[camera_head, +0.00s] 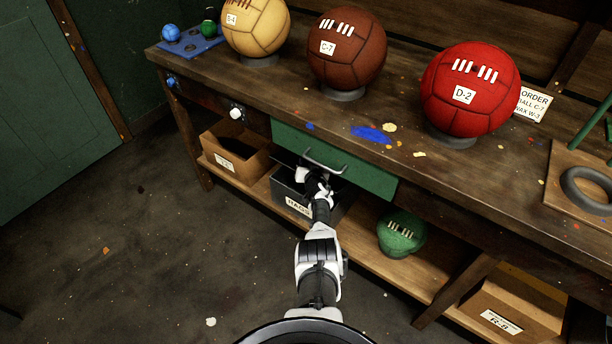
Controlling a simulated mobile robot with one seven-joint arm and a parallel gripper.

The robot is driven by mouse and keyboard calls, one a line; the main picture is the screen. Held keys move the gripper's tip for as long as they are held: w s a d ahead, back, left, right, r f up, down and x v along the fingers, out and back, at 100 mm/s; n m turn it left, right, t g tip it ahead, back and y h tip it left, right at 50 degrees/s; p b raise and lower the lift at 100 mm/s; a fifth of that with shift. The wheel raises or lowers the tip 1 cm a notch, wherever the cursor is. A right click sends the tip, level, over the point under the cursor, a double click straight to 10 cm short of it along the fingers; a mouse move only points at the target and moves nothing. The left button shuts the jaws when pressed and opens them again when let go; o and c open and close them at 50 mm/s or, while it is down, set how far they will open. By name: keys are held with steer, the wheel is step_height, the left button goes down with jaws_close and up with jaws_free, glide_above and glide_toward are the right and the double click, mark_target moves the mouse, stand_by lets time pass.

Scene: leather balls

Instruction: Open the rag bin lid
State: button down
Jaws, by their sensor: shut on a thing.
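The rag bin (290,190) is a dark box labelled "RAGS" on the lower shelf of the workbench, under the green drawer. My gripper (318,178) is at the top of the bin, just below the drawer's metal handle (325,162). It is shut at the bin's lid, but my wrist and fingers hide the grip itself. The lid is mostly hidden by my arm and shadow, so its angle cannot be told.
The green drawer front (370,178) is close above my gripper. A cardboard box (235,148) stands left of the bin; a green ball (401,233) sits to its right. Another carton (510,305) is at the lower right. The floor at left is mostly clear.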

steer(key=shift+w+r, duration=0.1)
steer(key=shift+r, duration=0.2)
steer(key=c, duration=1.2)
jaws_free()
steer(key=shift+r, duration=0.1)
steer(key=shift+p+v, duration=0.85)
steer(key=shift+p, duration=0.35)
steer(key=p+v, duration=0.9)
steer(key=v, duration=0.3)
steer(key=shift+s+f, duration=0.2)
steer(key=shift+c, duration=0.2)
